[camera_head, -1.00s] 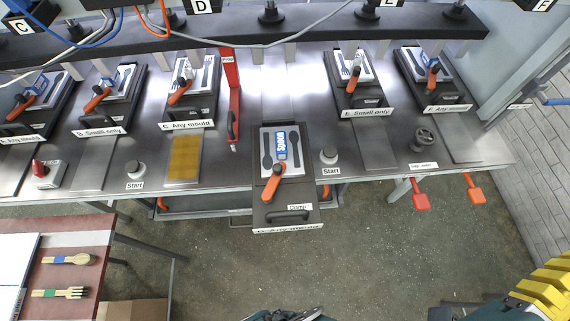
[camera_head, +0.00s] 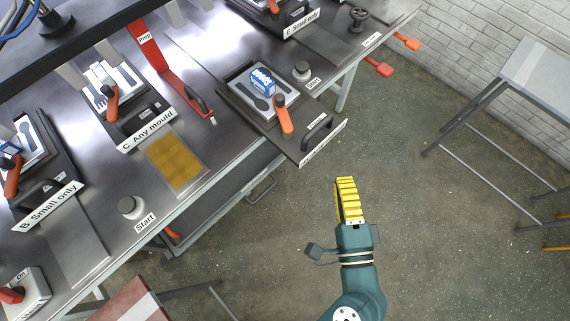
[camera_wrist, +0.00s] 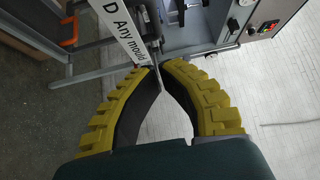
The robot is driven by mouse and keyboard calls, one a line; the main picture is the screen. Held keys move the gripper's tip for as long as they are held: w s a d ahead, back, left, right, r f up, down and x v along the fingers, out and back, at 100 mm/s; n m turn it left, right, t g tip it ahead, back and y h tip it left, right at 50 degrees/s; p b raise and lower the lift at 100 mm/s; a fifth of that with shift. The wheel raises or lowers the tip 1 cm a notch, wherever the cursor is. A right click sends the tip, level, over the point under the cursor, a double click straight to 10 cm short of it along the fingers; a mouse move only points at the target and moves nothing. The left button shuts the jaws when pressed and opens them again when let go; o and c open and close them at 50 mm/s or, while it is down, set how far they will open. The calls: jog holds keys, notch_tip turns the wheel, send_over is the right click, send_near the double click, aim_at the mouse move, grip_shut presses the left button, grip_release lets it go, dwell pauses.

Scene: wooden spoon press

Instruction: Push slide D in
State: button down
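Slide D (camera_head: 237,88) is a dark plate sticking out over the bench's front edge in the head view. It carries a grey mould with a blue-and-white block, an orange clamp lever (camera_head: 284,115) and a black handle (camera_head: 317,132) at its front. My gripper (camera_head: 345,181), with yellow ribbed fingers, is in front of the slide's front end and looks apart from it. In the wrist view its fingertips (camera_wrist: 161,66) come together with nothing seen held between them. The slide's "D Any mould" label (camera_wrist: 122,30) shows just beyond the tips. The handle is not clear there.
A Start button (camera_head: 302,70) is right of the slide, and a red Prop bar (camera_head: 168,75) lies to its left. Slide C (camera_head: 122,103) and a yellow panel (camera_head: 174,162) are further left. A grey table (camera_head: 545,75) stands at the right. The floor around my gripper is clear.

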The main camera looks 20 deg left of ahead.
notch_tip(320, 180, down, 4)
jog(key=s+d+r+m+h, duration=0.1)
jog(key=s+d+h, duration=0.1)
jog(key=b, duration=0.1)
send_near(338, 130)
jog(key=w+d, duration=0.2)
jog(key=w, duration=0.2)
jog(key=a, duration=0.1)
jog(key=w+a, duration=0.1)
jog(key=a, duration=0.1)
jog(key=shift+w+a, duration=0.15)
jog(key=shift+w, duration=0.2)
jog(key=shift+w+a, duration=0.15)
